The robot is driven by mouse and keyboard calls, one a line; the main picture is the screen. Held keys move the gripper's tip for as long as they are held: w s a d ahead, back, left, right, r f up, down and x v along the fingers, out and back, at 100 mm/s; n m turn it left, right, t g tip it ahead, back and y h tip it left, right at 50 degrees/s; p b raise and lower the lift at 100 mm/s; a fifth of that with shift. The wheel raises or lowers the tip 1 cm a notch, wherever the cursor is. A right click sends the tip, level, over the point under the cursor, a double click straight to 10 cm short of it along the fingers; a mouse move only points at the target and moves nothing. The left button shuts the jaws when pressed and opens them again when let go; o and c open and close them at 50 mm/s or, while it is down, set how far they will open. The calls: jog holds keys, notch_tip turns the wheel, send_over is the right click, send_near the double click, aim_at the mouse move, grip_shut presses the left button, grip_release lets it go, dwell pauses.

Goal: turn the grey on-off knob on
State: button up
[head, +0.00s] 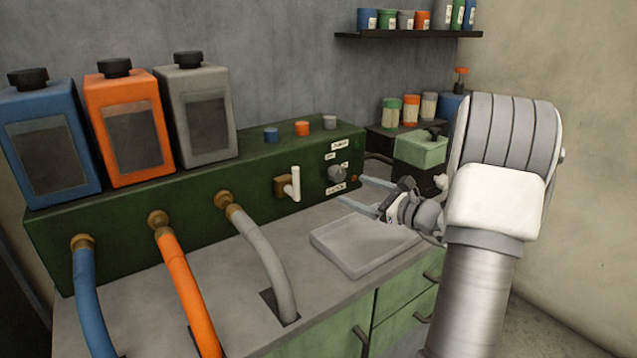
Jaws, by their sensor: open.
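The grey knob (336,174) is on the right end of the front of the dark green machine box (130,222). Small white labels surround it; the one up and left of it seems to read OFF, and one lies to its upper right. Which way the knob points is too small to tell. My gripper (353,193) is open and empty, its two pale fingers pointing left toward the box front. The fingertips are just right of and below the knob, apparently not around it. Whether they touch the box cannot be told.
A white lever (295,183) sticks out left of the knob. A shallow grey tray (345,250) lies on the counter below my gripper. Blue, orange and grey hoses (262,250) run down at the left. A green container (420,150) stands behind my wrist.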

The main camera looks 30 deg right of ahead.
aim_at(340, 176)
jog(key=d+f+m+h, duration=0.1)
jog(key=d, duration=0.1)
jog(key=s+d+f+m+h, duration=0.1)
jog(key=d, duration=0.1)
jog(key=d+f+m+t, duration=0.1)
jog(key=d, duration=0.1)
jog(key=shift+s+d+f+m+h, duration=0.1)
jog(key=shift+s+f+m+h, duration=0.2)
jog(key=shift+f+h, duration=0.1)
jog(key=w+b, duration=0.1)
jog(key=w, duration=0.4)
jog(key=w+a+b, duration=0.1)
jog(key=w, duration=0.5)
jog(key=w+a+b, duration=0.1)
jog(key=w, duration=0.5)
jog(key=shift+w+a+r+b, duration=0.1)
jog(key=shift+a+b, duration=0.1)
jog(key=shift+b, duration=0.1)
jog(key=c, duration=1.4)
jog(key=shift+o, duration=0.2)
